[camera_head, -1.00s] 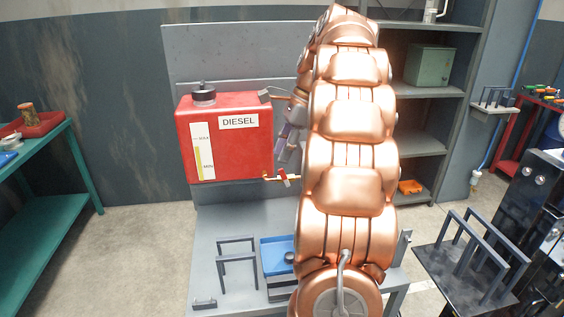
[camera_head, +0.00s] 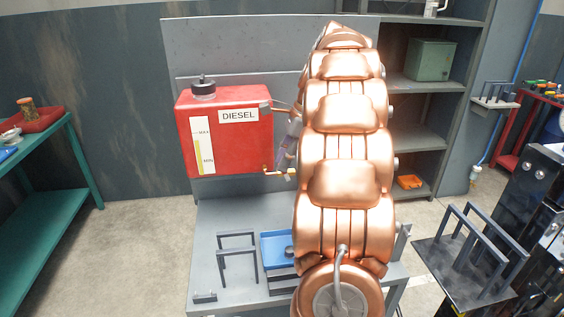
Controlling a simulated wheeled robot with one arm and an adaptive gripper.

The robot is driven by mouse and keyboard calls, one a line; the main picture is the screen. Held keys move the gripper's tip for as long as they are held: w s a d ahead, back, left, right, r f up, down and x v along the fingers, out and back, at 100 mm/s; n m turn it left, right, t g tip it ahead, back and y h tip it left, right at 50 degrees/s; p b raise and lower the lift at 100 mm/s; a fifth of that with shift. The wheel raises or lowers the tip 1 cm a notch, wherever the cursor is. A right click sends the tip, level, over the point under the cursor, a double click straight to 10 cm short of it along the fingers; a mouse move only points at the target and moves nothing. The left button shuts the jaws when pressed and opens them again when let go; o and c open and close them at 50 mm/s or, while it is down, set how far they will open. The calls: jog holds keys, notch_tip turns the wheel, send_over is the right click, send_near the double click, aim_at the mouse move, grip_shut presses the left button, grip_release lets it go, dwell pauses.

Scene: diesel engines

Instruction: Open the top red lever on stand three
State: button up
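The red diesel tank (camera_head: 232,150) stands against a grey back panel, with a "DIESEL" label, a level gauge and a dark cap. A copper-coloured pipe leaves a small grey block (camera_head: 265,107) at its upper right corner. At its lower right a brass fitting (camera_head: 290,172) runs toward my arm. No red lever shows clearly in this frame. A grey-purple part (camera_head: 291,140) shows partly beside my arm; I cannot tell what it is. My copper-coloured arm covers the area right of the tank. My gripper is hidden behind it, so its fingers do not show.
The grey stand (camera_head: 215,215) holds a blue tray (camera_head: 278,251) and dark frames (camera_head: 238,258). A green table (camera_head: 40,190) is at left. Grey shelves (camera_head: 425,88) stand behind at right, with a black rack (camera_head: 460,272) in front. Floor at left is clear.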

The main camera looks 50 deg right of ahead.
jog(key=shift+w+a+f, duration=0.15)
jog(key=shift+a+f, duration=0.05)
jog(key=shift+f, duration=0.5)
jog(key=shift+c, duration=0.2)
grip_shut()
